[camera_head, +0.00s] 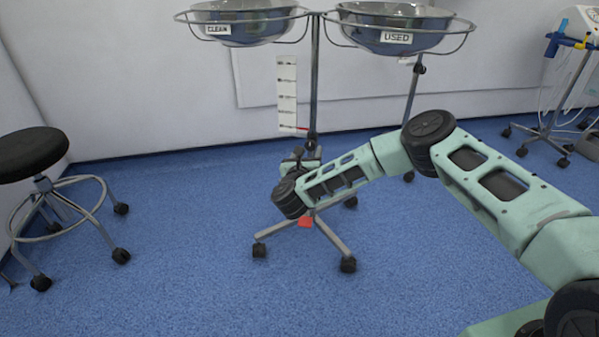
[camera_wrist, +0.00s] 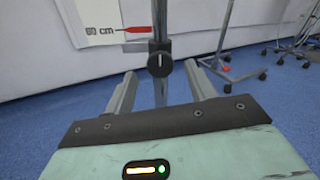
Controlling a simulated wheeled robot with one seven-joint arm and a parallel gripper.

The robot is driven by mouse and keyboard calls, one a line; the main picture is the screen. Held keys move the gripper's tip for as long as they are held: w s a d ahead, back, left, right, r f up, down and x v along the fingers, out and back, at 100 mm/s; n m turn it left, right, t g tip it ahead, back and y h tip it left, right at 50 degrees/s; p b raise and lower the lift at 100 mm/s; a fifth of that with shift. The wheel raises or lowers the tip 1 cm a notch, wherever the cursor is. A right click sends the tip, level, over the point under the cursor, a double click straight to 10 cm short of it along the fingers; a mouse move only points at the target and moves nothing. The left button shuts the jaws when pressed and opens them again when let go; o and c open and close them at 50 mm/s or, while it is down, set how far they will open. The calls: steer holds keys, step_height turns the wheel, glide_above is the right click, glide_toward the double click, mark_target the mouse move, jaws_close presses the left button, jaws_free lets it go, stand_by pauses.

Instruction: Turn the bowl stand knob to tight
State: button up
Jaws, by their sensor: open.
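The bowl stand (camera_head: 314,85) has a thin upright pole and a wheeled base. In the wrist view its black round knob (camera_wrist: 160,63) sits on the pole, with a white mark pointing straight up. My gripper (camera_wrist: 160,72) is open, one finger left and one right of the knob, with visible gaps on both sides. The knob appears near or just beyond the fingertips; I see no contact. A red pointer (camera_wrist: 137,29) on the pole lies beside a centimetre scale (camera_wrist: 95,22). In the head view my arm hides the lower pole.
The stand carries a bowl labelled CLEAN (camera_head: 255,30) and one labelled USED (camera_head: 430,40). A black stool (camera_head: 35,152) stands at left. A wheeled equipment stand (camera_head: 562,95) is at right. The wall is close behind; the blue floor is open in front.

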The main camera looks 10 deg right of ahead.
steer(key=p+v, duration=1.2)
steer(key=v, duration=0.2)
steer(key=shift+s+a+p, duration=0.15)
steer(key=shift+s+p, duration=0.15)
